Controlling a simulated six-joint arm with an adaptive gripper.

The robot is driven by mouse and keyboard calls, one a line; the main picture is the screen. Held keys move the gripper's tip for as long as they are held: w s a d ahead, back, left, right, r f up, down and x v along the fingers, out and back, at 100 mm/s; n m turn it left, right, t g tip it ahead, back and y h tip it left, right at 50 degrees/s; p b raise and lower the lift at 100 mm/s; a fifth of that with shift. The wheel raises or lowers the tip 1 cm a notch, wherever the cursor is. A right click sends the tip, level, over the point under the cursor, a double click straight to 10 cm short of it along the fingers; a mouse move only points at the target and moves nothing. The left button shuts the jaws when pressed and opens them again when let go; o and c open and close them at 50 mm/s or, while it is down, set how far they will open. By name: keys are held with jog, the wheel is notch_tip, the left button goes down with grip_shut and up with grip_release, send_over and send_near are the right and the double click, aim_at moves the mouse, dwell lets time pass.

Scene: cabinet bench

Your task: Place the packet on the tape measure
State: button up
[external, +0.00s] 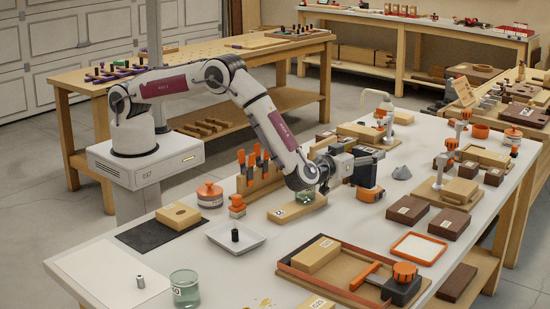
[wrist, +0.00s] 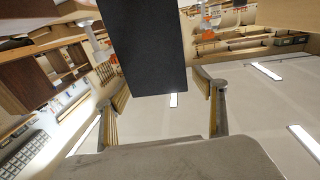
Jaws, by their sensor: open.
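My gripper (external: 376,154) points to the right over the middle of the bench, above the bench top. In the wrist view its two fingers (wrist: 168,105) stand wide apart. A dark, flat-faced block (wrist: 145,48) shows close ahead at the top, apart from the left finger; I cannot tell what it is. An orange and black object (external: 368,182) stands just below the gripper in the external view, partly hidden. I cannot make out for certain which thing is the packet or which is the tape measure. Brown labelled boxes (external: 407,209) lie to the right of the gripper.
A grey cone (external: 402,172) stands right of the gripper. A wooden rack with orange-handled tools (external: 252,170) is left of it. A white dish (external: 236,236), an orange-rimmed tray (external: 419,248) and a wooden tray with a red edge (external: 335,272) take up the front. Some bare bench shows between them.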

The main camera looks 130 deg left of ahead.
jog(key=shift+r, duration=0.15)
jog(key=shift+d, duration=0.15)
jog(key=s+d, duration=0.1)
jog(key=d, duration=1)
jog(key=shift+s+d, duration=0.25)
jog(key=shift+d, duration=0.05)
jog(key=shift+r, duration=0.1)
dwell(0.4)
